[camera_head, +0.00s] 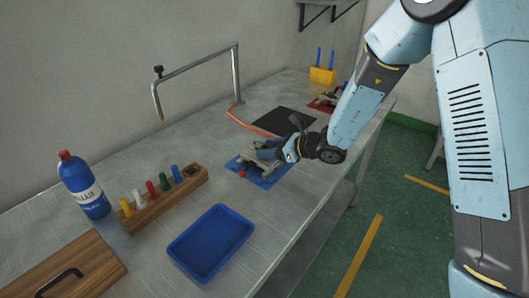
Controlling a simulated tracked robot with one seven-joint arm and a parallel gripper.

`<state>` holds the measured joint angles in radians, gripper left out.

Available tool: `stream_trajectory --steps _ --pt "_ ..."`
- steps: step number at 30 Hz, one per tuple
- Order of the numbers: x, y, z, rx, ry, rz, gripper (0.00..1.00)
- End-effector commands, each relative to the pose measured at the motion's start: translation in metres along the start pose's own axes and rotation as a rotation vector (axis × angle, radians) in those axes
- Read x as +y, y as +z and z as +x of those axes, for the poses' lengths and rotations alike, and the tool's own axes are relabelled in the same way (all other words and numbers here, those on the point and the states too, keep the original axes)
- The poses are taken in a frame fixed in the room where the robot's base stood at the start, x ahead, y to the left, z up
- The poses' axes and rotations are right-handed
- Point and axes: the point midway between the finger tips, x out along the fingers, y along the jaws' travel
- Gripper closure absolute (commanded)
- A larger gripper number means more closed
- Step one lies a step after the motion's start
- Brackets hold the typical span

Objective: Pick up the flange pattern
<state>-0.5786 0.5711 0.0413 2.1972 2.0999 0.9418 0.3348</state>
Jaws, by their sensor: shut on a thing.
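My gripper (268,152) is low over the blue mat (267,183) in the middle of the bench. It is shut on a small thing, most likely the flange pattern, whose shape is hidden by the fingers. Grey metal mould parts (250,166) lie on the mat under and beside the fingers. A small red knob (242,174) shows at their left end. I cannot tell whether the held thing still touches the mould parts.
An empty blue tray (211,242) is at the front. A wooden rack (165,200) with coloured pegs, a blue bottle (84,186) and a wooden board with a handle (70,277) stand left. Behind are a bent pipe (196,67), a black mat (283,121) and a yellow holder (322,75).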

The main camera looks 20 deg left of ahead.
Motion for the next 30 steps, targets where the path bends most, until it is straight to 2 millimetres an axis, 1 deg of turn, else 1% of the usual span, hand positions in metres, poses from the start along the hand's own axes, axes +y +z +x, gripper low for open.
stream_trajectory --steps 1,6,14,17,20,23,30 --pt "0.0 0.0 0.0 0.0 0.0 0.0 0.56" --pt "0.0 0.0 0.0 0.0 0.0 0.0 0.72" --pt "0.0 0.001 -0.001 -0.001 0.0 0.0 0.72" --pt "0.0 0.006 -0.003 -0.001 0.0 0.0 0.72" --pt "0.0 0.017 -0.007 -0.004 0.0 -0.003 0.72" --pt "-0.001 0.033 -0.014 -0.004 -0.002 -0.004 0.72" --pt "0.001 0.056 -0.064 -0.003 -0.004 -0.002 0.72"
